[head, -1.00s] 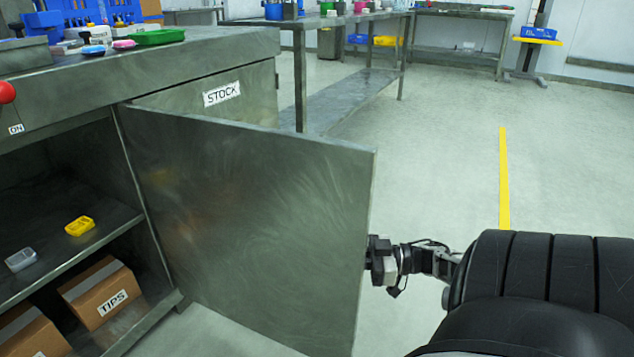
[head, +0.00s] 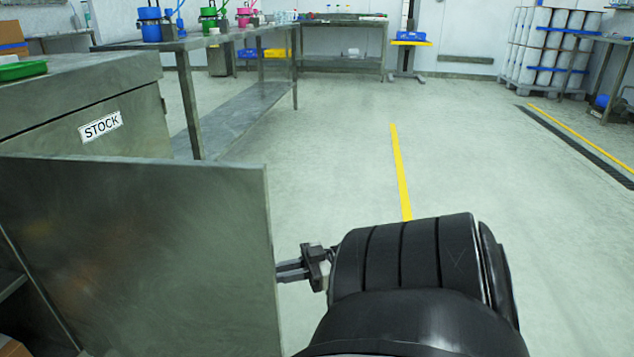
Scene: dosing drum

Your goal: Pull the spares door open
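The spares door (head: 150,255), a plain grey metal panel, stands swung open from the cabinet at left in the head view. No label or handle shows on the face toward me. My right gripper (head: 281,270) is just right of the door's free edge, with its fingers pointing left at it. The fingertips are at or partly behind that edge, and I cannot tell whether they touch it. The finger gap is too small to judge. My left gripper is not in view.
The cabinet's STOCK drawer front (head: 100,127) is behind the door. A long steel bench (head: 235,115) with coloured containers stands beyond. Open floor with a yellow line (head: 400,170) lies to the right. White drums (head: 545,50) are stacked at the far right.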

